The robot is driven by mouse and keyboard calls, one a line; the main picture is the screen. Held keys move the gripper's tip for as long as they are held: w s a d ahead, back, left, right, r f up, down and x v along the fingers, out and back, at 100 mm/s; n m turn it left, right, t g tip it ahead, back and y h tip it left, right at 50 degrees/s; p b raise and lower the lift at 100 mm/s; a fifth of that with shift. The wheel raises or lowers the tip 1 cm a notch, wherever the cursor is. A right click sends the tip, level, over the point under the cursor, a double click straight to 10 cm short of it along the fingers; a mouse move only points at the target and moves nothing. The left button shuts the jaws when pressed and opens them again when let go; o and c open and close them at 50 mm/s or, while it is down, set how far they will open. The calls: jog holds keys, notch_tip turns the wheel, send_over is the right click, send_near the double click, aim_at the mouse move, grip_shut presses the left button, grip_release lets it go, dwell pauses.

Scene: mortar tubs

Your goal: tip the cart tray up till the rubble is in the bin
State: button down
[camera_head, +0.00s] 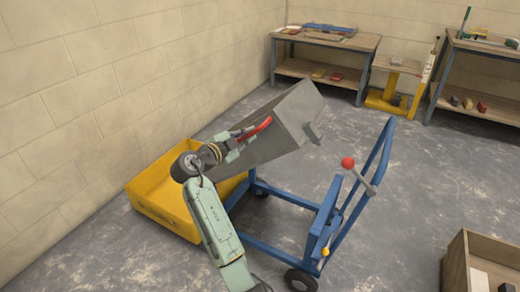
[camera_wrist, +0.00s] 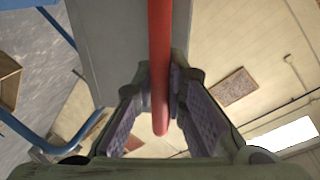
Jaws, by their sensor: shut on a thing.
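The grey cart tray (camera_head: 292,112) is steeply tilted on the blue cart (camera_head: 283,243), with its lower end over the yellow bin (camera_head: 165,213) on the left and its other end raised. A red handle bar (camera_head: 257,128) runs along the tray's near side. My gripper (camera_head: 235,148) is shut on this bar. In the wrist view the red bar (camera_wrist: 160,40) passes between the two fingers of my gripper (camera_wrist: 160,80), beside the grey tray wall (camera_wrist: 115,40). No rubble shows in either view; the tray's inside and part of the bin are hidden.
A lever with a red knob (camera_head: 348,162) stands by the cart's blue push handle (camera_head: 380,160). A block wall (camera_head: 90,100) rises behind the bin. Workbenches (camera_head: 325,50) stand at the back, and a wooden box (camera_head: 457,262) sits at lower right.

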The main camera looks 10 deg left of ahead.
jog(key=shift+n, duration=0.6)
jog(key=shift+w+a+r, duration=0.2)
jog(key=shift+a+r, duration=0.2)
jog(key=shift+a, duration=0.25)
jog(key=shift+w+a+r, duration=0.25)
jog(key=shift+a+r, duration=0.1)
jog(key=shift+a, duration=0.35)
jog(key=shift+w+a+r, duration=0.2)
jog(key=shift+a+r, duration=0.2)
jog(key=shift+a, duration=0.25)
jog(key=c, duration=1.6)
grip_release()
jog(key=v, duration=1.2)
jog(key=shift+a+f, duration=0.1)
jog(key=shift+a, duration=0.05)
